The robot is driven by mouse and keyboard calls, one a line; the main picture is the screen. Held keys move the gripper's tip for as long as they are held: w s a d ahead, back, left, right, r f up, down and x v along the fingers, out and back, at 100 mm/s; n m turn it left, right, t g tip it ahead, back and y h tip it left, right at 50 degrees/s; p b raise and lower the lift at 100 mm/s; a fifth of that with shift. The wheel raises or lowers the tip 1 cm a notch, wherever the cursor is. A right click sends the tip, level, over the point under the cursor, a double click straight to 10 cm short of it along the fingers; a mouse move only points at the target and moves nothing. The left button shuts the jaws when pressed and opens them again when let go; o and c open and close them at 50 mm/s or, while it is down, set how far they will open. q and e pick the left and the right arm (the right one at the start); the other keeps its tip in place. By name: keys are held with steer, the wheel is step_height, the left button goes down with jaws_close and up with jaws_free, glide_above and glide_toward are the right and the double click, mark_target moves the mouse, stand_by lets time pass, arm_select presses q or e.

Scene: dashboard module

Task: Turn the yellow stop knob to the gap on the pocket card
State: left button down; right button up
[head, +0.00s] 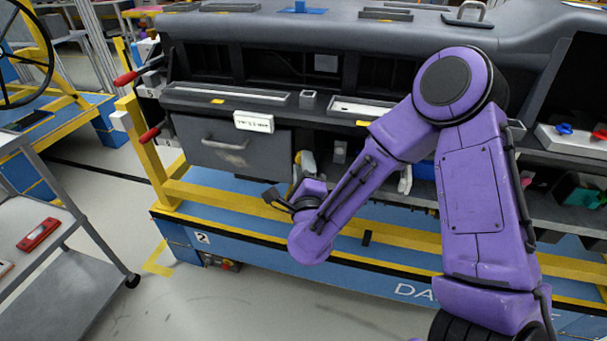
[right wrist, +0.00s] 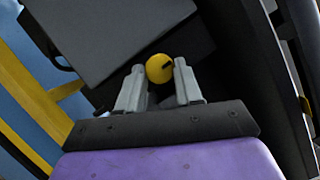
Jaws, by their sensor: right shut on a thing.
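The yellow stop knob (right wrist: 159,68) sits between the two grey fingers of my right gripper (right wrist: 158,84) in the right wrist view. The knob is round and has a short dark mark on its right side. My right gripper is shut on it. In the head view my right gripper (head: 299,166) reaches under the dashboard, beside the grey drawer; a bit of yellow shows there, partly hidden by the gripper. A white card (head: 254,121) with dark print stands above the drawer's upper right corner; its print is too small to read. My left gripper is not in view.
The grey drawer front (head: 225,145) with a handle is left of my right gripper. A yellow rail (head: 240,210) runs along the blue base below. Red-handled clamps (head: 126,79) stand at the left end. A grey cart (head: 60,250) is at the far left, with open floor beside it.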

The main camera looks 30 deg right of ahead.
stand_by(0.3)
steer(key=o, duration=0.8)
steer(key=shift+c, duration=0.2)
steer(key=p+v, duration=0.3)
steer(key=v, duration=0.7)
steer(key=shift+s+f, duration=0.15)
steer(key=shift+s, duration=0.1)
steer(key=shift+a, duration=0.15)
